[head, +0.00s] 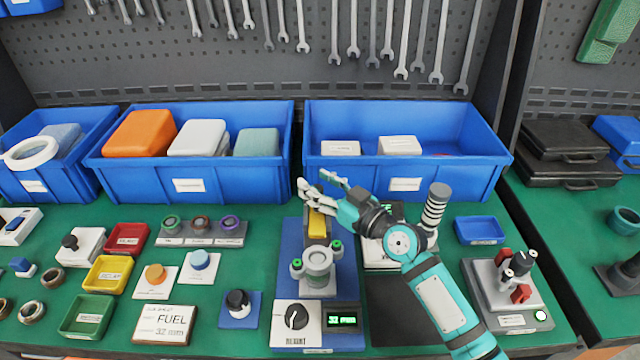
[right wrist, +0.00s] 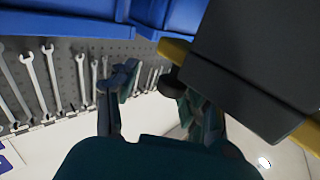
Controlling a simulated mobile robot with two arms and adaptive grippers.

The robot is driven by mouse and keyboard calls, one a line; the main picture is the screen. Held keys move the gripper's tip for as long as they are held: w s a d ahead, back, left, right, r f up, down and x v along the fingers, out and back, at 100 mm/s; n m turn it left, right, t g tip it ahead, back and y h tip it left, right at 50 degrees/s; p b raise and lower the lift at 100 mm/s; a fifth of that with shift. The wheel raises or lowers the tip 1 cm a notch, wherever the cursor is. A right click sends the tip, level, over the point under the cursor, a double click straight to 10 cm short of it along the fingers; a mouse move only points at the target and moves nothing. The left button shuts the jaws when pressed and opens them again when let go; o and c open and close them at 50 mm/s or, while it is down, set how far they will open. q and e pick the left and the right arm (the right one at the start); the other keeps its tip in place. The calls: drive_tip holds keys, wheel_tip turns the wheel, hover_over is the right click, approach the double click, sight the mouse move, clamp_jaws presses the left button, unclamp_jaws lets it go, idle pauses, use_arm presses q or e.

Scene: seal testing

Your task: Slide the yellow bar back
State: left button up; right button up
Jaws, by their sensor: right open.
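The yellow bar (head: 317,223) sits at the back of the blue seal-test fixture (head: 340,283), behind the grey round clamp part (head: 319,263). My right gripper (head: 315,183) is open above and just behind the bar, its fingers pointing left and back. In the right wrist view my open fingers (right wrist: 158,95) are empty. There, yellow parts (right wrist: 176,50) show at both ends of a large dark block (right wrist: 255,70), which covers what lies between them. I cannot tell whether a finger touches the bar. My left gripper is not in view.
Blue bins (head: 400,186) stand close behind my right gripper. A ringed grey post (head: 434,210) stands right of my wrist. A dial (head: 297,317) and a green-lit display (head: 342,318) are at the fixture's front. A dark mat (head: 395,312) lies right of it.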

drive_tip(key=v, duration=1.2)
